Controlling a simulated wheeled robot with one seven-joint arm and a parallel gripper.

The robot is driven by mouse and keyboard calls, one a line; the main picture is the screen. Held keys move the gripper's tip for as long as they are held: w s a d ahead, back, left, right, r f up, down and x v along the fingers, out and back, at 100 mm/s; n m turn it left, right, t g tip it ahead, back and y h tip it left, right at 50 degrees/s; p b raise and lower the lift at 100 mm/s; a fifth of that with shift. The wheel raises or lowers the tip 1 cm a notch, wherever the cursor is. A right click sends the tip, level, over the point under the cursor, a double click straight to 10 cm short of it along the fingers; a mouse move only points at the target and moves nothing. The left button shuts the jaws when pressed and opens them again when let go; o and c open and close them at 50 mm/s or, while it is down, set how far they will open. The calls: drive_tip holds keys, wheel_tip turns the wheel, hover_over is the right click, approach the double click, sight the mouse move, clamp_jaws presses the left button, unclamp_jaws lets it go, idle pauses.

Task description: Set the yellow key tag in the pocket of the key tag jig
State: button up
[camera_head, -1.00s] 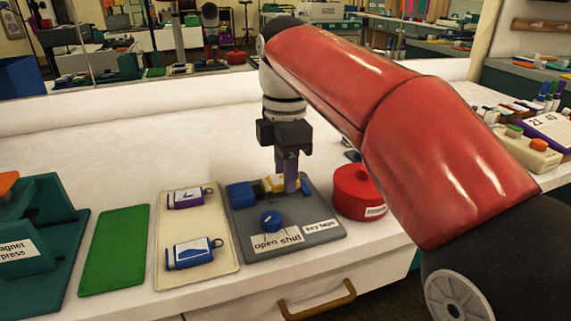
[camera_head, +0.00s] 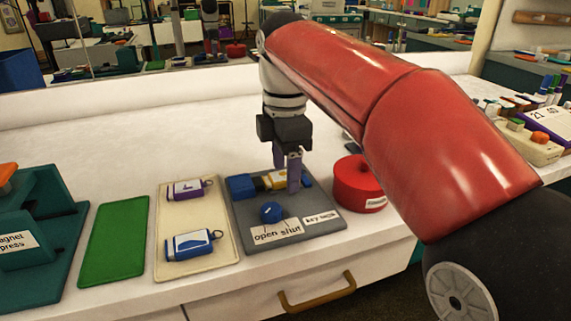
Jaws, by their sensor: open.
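The key tag jig (camera_head: 243,217) is a grey plate on the white counter, with blue blocks at its back, a round blue knob and labels reading "open shut" and "key tags". The yellow key tag (camera_head: 274,181) shows between the blue blocks at the back of the jig, partly hidden by a finger. I cannot tell whether it is seated in the pocket. My gripper (camera_head: 287,177) is open and points down over the back of the jig, its fingers at the tag's right part. Contact between fingers and tag cannot be made out.
A cream tray (camera_head: 198,223) left of the jig holds a purple tag (camera_head: 188,190) and a blue tag (camera_head: 189,245). A green mat (camera_head: 114,240) and a teal magnet press (camera_head: 40,235) lie further left. A red round tin (camera_head: 358,183) stands close on the jig's right.

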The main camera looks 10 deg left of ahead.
wheel_tip(320, 180, up, 8)
drive_tip(key=shift+f+p, duration=0.1)
drive_tip(key=shift+p, duration=1.1)
